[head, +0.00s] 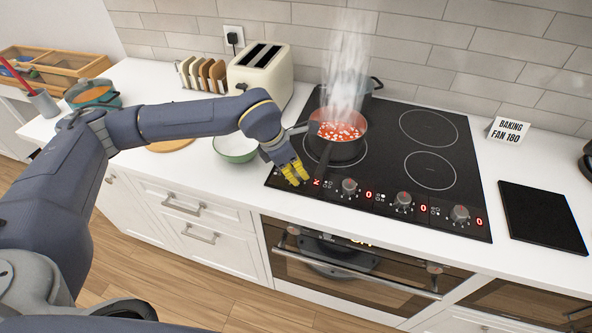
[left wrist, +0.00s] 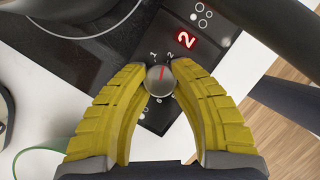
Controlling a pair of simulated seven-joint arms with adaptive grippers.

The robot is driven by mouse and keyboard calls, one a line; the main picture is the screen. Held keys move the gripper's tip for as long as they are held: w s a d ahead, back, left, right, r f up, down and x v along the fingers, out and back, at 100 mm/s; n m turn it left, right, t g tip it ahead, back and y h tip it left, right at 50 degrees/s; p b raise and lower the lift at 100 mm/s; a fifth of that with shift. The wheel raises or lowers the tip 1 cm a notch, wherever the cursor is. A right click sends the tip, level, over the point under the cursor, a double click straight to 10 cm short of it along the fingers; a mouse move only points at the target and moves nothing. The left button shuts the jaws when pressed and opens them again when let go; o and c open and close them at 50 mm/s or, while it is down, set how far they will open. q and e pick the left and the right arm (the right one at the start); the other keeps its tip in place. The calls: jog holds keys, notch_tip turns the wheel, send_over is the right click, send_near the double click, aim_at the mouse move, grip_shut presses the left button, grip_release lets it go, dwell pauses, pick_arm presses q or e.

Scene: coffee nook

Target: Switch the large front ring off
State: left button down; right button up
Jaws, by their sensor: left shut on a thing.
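The black cooktop (head: 452,140) has a row of knobs along its front edge. My left gripper (head: 294,174) is at the leftmost knob, which it hides in the head view. In the left wrist view the yellow fingers (left wrist: 159,82) are closed around this grey knob (left wrist: 160,78), one on each side. A steaming pan (head: 340,150) of red food with pale pieces stands on the cooktop's left front part. My right gripper is not in view.
A pot (head: 374,84) stands behind the pan. The other knobs (head: 349,187) sit to the right, with displays reading 0. A green bowl (head: 236,150) stands just left of my gripper. A toaster (head: 261,68) and an oven (head: 350,272) are nearby.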

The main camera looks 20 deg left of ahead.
pick_arm(q)
jog(key=n, duration=0.2)
jog(key=n+t+y, duration=0.1)
jog(key=n, duration=0.3)
jog(key=shift+d+y, duration=0.25)
jog(key=shift+y, duration=0.15)
jog(key=n+y, duration=0.1)
jog(key=n, duration=0.1)
jog(key=n+y, duration=0.1)
jog(key=n, duration=0.2)
jog(key=shift+r+n+t, duration=0.1)
jog(key=shift+n+t, duration=0.2)
jog(key=shift+t, duration=0.1)
jog(key=shift+w+a, duration=0.1)
jog(key=shift+w, duration=0.05)
jog(key=c, duration=1)
grip_release()
notch_tip(320, 180, up, 10)
jog(key=shift+o, duration=0.3)
